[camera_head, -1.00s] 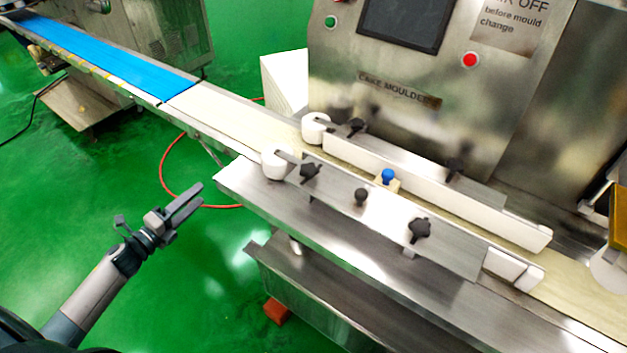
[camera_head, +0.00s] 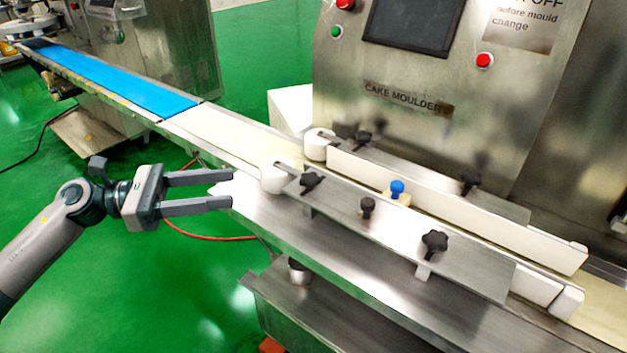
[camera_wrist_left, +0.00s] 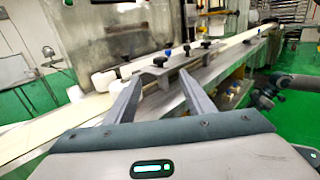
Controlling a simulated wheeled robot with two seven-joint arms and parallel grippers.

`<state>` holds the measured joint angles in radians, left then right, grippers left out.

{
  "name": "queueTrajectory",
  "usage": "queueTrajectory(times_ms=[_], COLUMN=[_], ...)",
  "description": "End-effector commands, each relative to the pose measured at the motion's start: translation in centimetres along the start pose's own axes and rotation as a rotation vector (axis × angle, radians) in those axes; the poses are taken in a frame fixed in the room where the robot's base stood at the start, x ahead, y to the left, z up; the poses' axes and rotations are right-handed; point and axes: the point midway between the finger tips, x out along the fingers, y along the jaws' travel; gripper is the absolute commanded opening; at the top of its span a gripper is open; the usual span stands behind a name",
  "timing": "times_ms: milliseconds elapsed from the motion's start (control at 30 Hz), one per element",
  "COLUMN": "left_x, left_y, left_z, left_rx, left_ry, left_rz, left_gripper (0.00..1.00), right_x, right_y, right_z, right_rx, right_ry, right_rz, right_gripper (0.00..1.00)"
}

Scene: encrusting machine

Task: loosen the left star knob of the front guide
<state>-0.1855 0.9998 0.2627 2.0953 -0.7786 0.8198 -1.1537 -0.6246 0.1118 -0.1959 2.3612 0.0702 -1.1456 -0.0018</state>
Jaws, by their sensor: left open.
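The left star knob (camera_head: 311,180) is black and sits on the near, left part of the front guide (camera_head: 335,205), a metal plate along the belt's near side. A second black star knob (camera_head: 435,242) sits farther right on it, with a small round black knob (camera_head: 367,206) between them. My left gripper (camera_head: 231,189) is open and empty, left of the left star knob and apart from it, its fingers pointing right. In the left wrist view the guide and a black knob (camera_wrist_left: 160,61) show beyond the open fingers (camera_wrist_left: 160,77). My right gripper's jaws cannot be made out.
A white roller (camera_head: 277,178) stands at the guide's left end. Behind are the rear guide (camera_head: 450,192) and a blue knob (camera_head: 397,187). The cream belt (camera_head: 220,134) runs back left to a blue belt (camera_head: 120,82). A steel ledge (camera_head: 330,255) lies in front. Green floor is open at left.

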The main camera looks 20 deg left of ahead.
Motion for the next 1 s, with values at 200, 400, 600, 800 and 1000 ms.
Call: queueTrajectory(times_ms=[200, 400, 600, 800, 1000], left_x=[0.2, 1.2, 3.3, 5.9, 8.6], left_y=[0.1, 0.1, 0.1, 0.1, 0.1], left_z=[0.0, 0.1, 0.1, 0.2, 0.3], left_rx=[-0.002, -0.002, -0.002, -0.001, -0.002], left_ry=[-0.001, -0.002, -0.002, -0.003, -0.003], left_rz=[0.001, 0.000, 0.000, 0.000, 0.000], left_gripper=[0.48, 0.48, 0.48, 0.48, 0.48], right_x=[0.0, -0.1, -0.3, -0.7, -1.1], right_y=[0.0, 0.2, 0.4, 0.8, 1.4], right_z=[0.0, 0.1, 0.3, 0.8, 1.5], right_rx=[0.000, 0.000, 0.000, -0.001, 0.000], right_ry=[-0.002, -0.011, -0.032, -0.068, -0.113], right_rz=[0.000, 0.005, 0.013, 0.024, 0.040], right_gripper=[0.31, 0.31, 0.31, 0.31, 0.31])
